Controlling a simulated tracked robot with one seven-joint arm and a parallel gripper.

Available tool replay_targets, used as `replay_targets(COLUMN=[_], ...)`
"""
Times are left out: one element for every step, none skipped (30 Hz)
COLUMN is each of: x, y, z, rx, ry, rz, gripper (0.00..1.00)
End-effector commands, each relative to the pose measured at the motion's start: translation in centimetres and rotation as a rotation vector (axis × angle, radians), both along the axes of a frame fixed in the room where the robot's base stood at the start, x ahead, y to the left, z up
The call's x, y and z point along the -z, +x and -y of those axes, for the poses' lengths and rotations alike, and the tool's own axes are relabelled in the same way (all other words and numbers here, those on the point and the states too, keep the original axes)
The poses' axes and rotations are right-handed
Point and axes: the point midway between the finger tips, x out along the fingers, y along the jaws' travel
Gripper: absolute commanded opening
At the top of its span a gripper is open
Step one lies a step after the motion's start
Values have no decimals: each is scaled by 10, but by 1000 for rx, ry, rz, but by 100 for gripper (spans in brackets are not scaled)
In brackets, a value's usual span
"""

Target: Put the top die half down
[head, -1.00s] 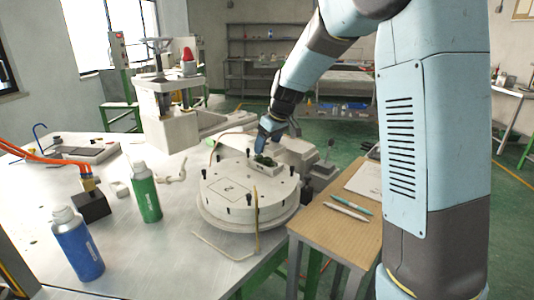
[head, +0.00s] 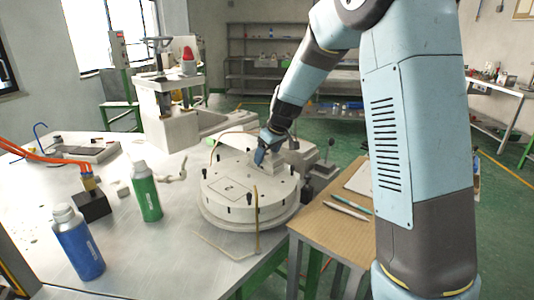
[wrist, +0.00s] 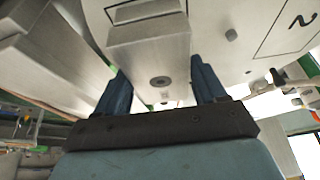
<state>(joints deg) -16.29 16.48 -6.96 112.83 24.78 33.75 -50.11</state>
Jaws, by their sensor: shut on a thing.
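My gripper (head: 261,160) is low over the far part of a pale round plate (head: 240,200). In the wrist view its blue fingers (wrist: 162,92) stand on either side of a pale rectangular block (wrist: 150,40), which I take to be the top die half; they are shut on it. The block has a small dark round hole on its near side. It lies over part of a black outlined rectangle on the plate. A second outlined rectangle, marked 2 (head: 228,188), is clear. In the head view the gripper hides most of the block, and I cannot tell whether its underside touches anything.
The plate bears several dark pegs. A thin tan rod (head: 256,222) stands at its front edge. A green bottle (head: 146,192) and a blue bottle (head: 77,245) stand to the left. A wooden side table (head: 330,222) with pens is at the right. Pale machine parts crowd behind the gripper.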

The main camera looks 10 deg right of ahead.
Motion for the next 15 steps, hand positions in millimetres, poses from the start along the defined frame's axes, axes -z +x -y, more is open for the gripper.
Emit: replay_targets(x=[1, 2, 2, 2, 2, 2, 2, 2, 2, 2, 2, 2, 2, 2, 2], y=[0, 0, 0, 0, 0, 0, 0, 0, 0, 0, 0, 0, 0, 0, 0], z=[0, 0, 0, 0, 0, 0, 0, 0, 0, 0, 0, 0, 0, 0, 0], rx=[0, 1, 0, 0, 0, 0, 0, 0, 0, 0, 0, 0, 0, 0, 0], ry=[0, 0, 0, 0, 0, 0, 0, 0, 0, 0, 0, 0, 0, 0, 0], rz=[0, 0, 0, 0, 0, 0, 0, 0, 0, 0, 0, 0, 0, 0, 0], gripper=[28, 28, 73, 76, 79, 83, 85, 88, 92, 95, 96, 96, 96, 96, 96])
